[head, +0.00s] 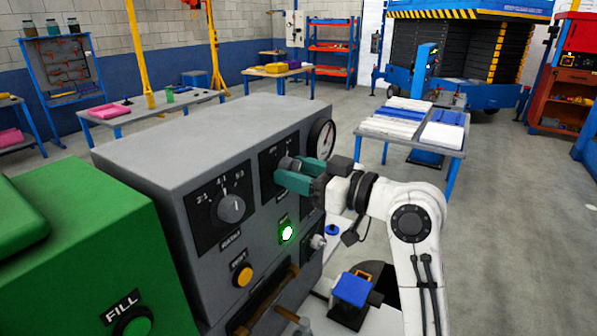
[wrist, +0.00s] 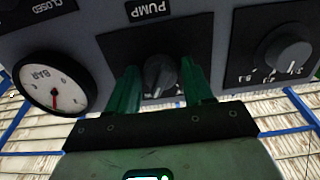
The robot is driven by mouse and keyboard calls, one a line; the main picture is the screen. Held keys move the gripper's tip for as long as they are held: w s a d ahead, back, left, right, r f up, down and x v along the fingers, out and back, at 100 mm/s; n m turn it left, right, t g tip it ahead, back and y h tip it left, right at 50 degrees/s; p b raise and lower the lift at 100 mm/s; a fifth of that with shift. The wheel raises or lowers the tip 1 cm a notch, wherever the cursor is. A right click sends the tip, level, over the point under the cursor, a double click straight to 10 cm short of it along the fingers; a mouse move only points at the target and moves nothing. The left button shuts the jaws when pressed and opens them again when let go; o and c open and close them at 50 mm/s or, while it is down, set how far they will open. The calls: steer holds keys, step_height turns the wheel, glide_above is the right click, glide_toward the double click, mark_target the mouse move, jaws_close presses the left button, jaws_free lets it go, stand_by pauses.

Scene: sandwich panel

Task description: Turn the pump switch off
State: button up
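The pump switch is a dark grey rotary knob (wrist: 160,75) on a black plate, below a label reading PUMP (wrist: 150,9) in the wrist view. My gripper (wrist: 163,70) has its two green fingers apart, one on each side of the knob. Gaps show between the fingers and the knob, so it does not look clamped. In the head view my gripper (head: 290,175) is at the black plate on the grey panel's front, and its fingers hide most of the knob and its markings. I cannot read the knob's setting.
A numbered knob (head: 231,208) sits left of the pump plate, with a lit green lamp (head: 287,232) and an orange button (head: 243,275) lower down. A round gauge (head: 322,140) is at the right end. A green box (head: 90,250) marked FILL adjoins the grey panel (head: 210,135).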

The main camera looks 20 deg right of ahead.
steer(key=c, duration=0.7)
steer(key=shift+f, duration=0.1)
steer(key=shift+b, duration=0.4)
steer(key=n+b, duration=1.2)
steer(key=b, duration=0.3)
steer(key=shift+d+b, duration=0.1)
steer(key=shift+b, duration=0.25)
